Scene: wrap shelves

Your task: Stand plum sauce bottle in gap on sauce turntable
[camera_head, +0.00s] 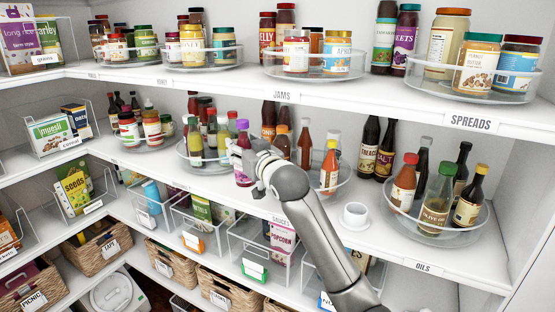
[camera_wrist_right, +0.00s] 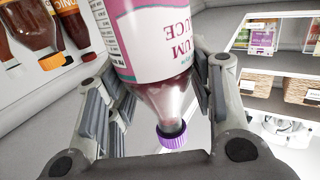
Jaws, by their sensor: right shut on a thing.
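The plum sauce bottle (camera_head: 242,145) has a purple cap, dark contents and a pale label with a purple band. It is about upright in the head view. My right gripper (camera_head: 254,168) is shut on it. In the wrist view the bottle (camera_wrist_right: 158,45) appears upside down between the fingers. The sauce turntable (camera_head: 336,191) is a clear round tray on the middle shelf, with orange-capped and dark bottles. My gripper and forearm hide its left and front parts. The bottle is at its left side; I cannot tell whether they touch. The gap is not clearly visible. My left gripper is not in view.
Another clear turntable (camera_head: 207,168) with bottles stands to the left. A white cup-like item (camera_head: 354,215) stands on the shelf to the right, before the oils turntable (camera_head: 440,237). The jams shelf edge (camera_head: 225,84) runs above. Clear bins (camera_head: 262,240) sit below.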

